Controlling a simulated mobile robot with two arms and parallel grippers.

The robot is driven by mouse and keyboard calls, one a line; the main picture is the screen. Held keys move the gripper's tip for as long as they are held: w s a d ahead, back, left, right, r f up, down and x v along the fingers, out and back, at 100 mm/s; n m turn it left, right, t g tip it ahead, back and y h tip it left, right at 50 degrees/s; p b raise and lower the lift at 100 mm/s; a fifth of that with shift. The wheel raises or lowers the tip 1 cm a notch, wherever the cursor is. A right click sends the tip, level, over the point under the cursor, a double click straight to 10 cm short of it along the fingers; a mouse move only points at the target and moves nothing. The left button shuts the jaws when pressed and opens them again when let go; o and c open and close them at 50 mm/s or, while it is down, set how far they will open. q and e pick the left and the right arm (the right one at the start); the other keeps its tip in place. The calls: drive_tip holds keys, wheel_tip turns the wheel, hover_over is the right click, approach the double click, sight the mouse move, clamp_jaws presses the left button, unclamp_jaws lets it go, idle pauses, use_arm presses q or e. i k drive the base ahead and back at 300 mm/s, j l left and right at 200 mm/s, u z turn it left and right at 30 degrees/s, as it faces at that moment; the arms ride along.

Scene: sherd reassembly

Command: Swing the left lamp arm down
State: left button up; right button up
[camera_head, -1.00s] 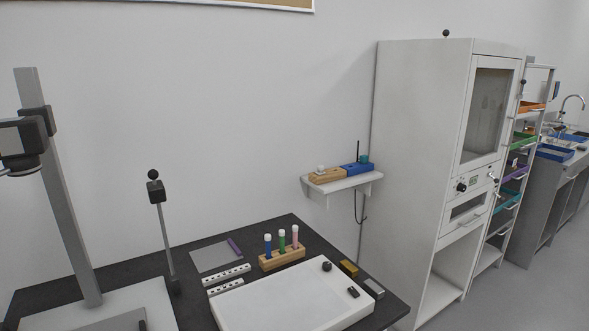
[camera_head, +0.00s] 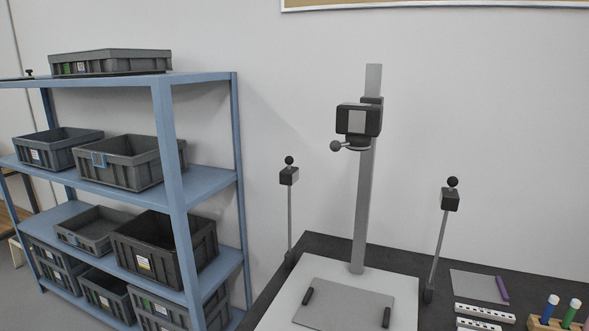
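The left lamp arm (camera_head: 290,213) is a thin grey rod standing nearly upright at the left of the copy stand. It carries a dark lamp head (camera_head: 289,176) with a black ball knob (camera_head: 289,160) on top. A matching right lamp arm (camera_head: 438,241) stands on the other side, also raised and slightly tilted. Between them is the grey column (camera_head: 363,213) with a camera (camera_head: 357,120) on it. Neither of my grippers is in view.
The stand's white base (camera_head: 271,321) bears a grey plate (camera_head: 345,306) with two dark bars. A blue shelf rack (camera_head: 170,181) with several grey crates stands at the left.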

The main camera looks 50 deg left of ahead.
sight(289, 175)
drive_tip(key=u, duration=1.65)
